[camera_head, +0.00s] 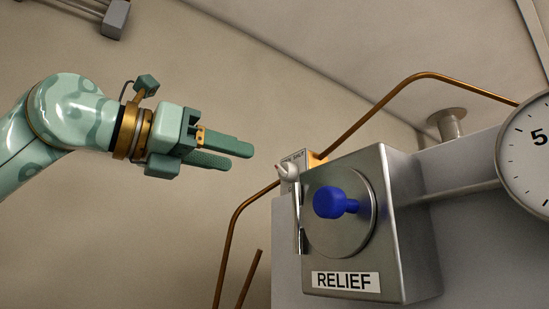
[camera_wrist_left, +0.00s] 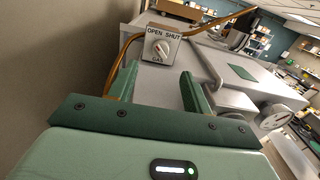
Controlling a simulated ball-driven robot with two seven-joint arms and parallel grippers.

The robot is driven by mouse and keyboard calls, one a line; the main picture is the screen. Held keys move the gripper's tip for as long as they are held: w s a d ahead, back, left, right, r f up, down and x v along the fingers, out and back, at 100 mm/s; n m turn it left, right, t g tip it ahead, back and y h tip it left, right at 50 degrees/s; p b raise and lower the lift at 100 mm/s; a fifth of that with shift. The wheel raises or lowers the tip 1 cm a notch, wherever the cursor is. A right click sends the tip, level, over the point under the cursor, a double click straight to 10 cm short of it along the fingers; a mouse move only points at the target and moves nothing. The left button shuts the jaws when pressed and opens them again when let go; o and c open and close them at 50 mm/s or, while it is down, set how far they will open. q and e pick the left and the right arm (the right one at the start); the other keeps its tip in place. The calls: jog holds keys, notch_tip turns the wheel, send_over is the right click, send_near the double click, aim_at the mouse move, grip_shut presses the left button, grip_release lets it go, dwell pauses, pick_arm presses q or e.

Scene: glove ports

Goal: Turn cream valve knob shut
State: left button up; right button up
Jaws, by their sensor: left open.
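The cream valve knob (camera_head: 288,172) sticks out beside the left edge of a steel box in the head view, partly hidden by that box. In the left wrist view the knob (camera_wrist_left: 162,48) sits on a small plate (camera_wrist_left: 151,57) marked OPEN at left, SHUT at right and GAS below. Its exact angle is too small to tell. My left gripper (camera_head: 241,156) is open and empty, to the left of the knob and apart from it. In the left wrist view its fingers (camera_wrist_left: 160,72) spread below the knob's plate. My right gripper is not in view.
The steel box (camera_head: 408,230) marked RELIEF carries a blue knob (camera_head: 333,202) on a round disc. A copper pipe (camera_head: 229,235) bends up near the cream knob and another runs above the box. A gauge (camera_head: 530,155) is at right. Space around my left gripper is clear.

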aim_at(279, 168)
pick_arm(q)
jog(key=p+x, duration=0.3)
jog(key=x, duration=0.6)
jog(key=shift+s, duration=0.1)
jog(key=c, duration=1)
